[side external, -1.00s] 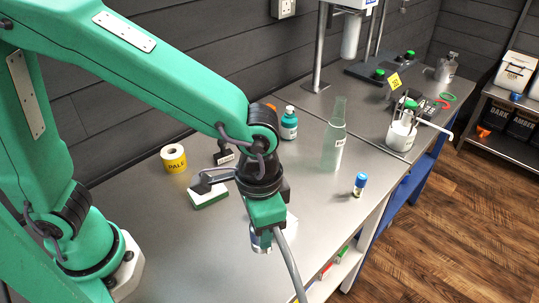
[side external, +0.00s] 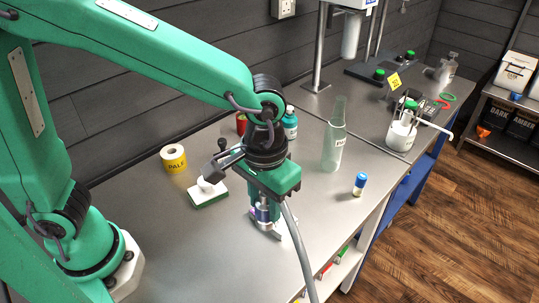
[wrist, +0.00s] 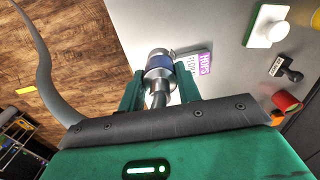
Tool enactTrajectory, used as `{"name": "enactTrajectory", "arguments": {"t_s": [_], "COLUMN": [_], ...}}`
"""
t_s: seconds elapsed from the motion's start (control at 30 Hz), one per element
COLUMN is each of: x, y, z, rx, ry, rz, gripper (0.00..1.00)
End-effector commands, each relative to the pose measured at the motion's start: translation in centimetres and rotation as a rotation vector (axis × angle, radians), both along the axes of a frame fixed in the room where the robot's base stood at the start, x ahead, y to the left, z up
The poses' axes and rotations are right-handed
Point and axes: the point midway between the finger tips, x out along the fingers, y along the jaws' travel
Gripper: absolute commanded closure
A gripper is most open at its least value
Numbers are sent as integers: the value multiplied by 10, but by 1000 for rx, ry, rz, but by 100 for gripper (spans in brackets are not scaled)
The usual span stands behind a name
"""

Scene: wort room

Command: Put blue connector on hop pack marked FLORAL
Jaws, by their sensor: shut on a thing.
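My gripper (side external: 264,200) is shut on a silver connector with a blue band (wrist: 158,60), which hangs below the fingers in the side view. In the wrist view the connector sits between both fingers (wrist: 160,90). A pack with a white and purple label (wrist: 197,64) lies behind the connector; "HOPS" and the start of "FLOR" are readable, and the connector covers the rest. In the side view only a pale bit of this pack (side external: 283,234) shows beside the connector. I cannot tell whether connector and pack touch.
A white block on a green base (side external: 207,193), a yellow "PALE" roll (side external: 173,158), a teal bottle (side external: 290,123), a clear bottle (side external: 334,140) and a blue-capped vial (side external: 360,184) stand around. A grey hose (side external: 298,250) hangs past the front edge. The front-left bench is clear.

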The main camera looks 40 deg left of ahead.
Motion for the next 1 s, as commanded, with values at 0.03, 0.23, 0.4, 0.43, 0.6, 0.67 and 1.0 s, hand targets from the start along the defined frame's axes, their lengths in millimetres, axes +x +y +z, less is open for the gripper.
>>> {"name": "enactTrajectory", "arguments": {"t_s": [0.03,0.23,0.4,0.43,0.6,0.67,1.0], "x": [5,31,53,57,76,80,85], "y": [4,23,38,41,54,57,60], "z": [-4,-23,-40,-43,-56,-59,-64], "rx": [1,2,1,2,1,1,0], "ry": [2,3,2,3,2,2,0], "rz": [5,5,4,4,2,1,-1], "gripper": [93,93,93,93,93,93,93]}}
